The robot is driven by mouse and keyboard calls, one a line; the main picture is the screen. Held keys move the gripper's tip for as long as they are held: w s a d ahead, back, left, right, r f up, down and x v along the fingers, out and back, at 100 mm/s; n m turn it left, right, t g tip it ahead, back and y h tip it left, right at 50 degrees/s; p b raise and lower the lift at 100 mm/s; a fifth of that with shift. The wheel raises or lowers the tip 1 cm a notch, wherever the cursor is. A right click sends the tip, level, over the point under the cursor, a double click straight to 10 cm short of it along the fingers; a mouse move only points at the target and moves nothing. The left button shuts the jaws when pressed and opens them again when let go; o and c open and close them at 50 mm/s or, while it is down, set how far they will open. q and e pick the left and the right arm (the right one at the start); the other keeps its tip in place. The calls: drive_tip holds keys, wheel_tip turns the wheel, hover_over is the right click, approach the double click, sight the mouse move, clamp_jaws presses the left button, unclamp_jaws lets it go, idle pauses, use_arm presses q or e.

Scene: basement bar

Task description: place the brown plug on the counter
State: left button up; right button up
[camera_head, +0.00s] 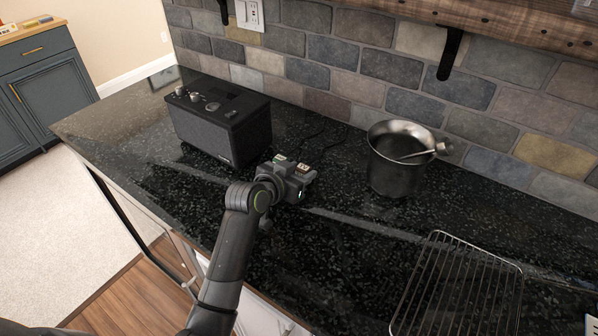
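I cannot make out a brown plug anywhere in this view. The black speckled counter (330,260) runs across the picture. My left gripper (300,185) is over the middle of the counter, just right of and in front of a black radio-like box. Its body and wrist hide the counter beneath it, and I cannot see whether its fingers are open or hold anything. A thin dark cord (318,137) lies on the counter behind the gripper, near the box. My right gripper is not in view.
The black box (222,125) stands left of my gripper. A metal bucket (397,170) with a utensil in it stands to the right. A wire rack (458,290) lies at front right. A brick wall with a white outlet plate (250,14) closes off the back.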

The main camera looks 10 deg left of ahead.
use_arm(q)
drive_tip(key=shift+o, duration=0.7)
drive_tip(key=shift+s+f, duration=0.2)
drive_tip(key=shift+f, duration=0.5)
drive_tip(key=shift+w+r+p, duration=0.15)
drive_tip(key=shift+r+p, duration=0.2)
drive_tip(key=shift+r, duration=0.4)
drive_tip(key=shift+s+a+f, duration=0.1)
drive_tip(key=shift+s+a, duration=0.1)
drive_tip(key=shift+s, duration=0.1)
drive_tip(key=v, duration=1.1)
drive_tip(key=shift+r+b, duration=0.4)
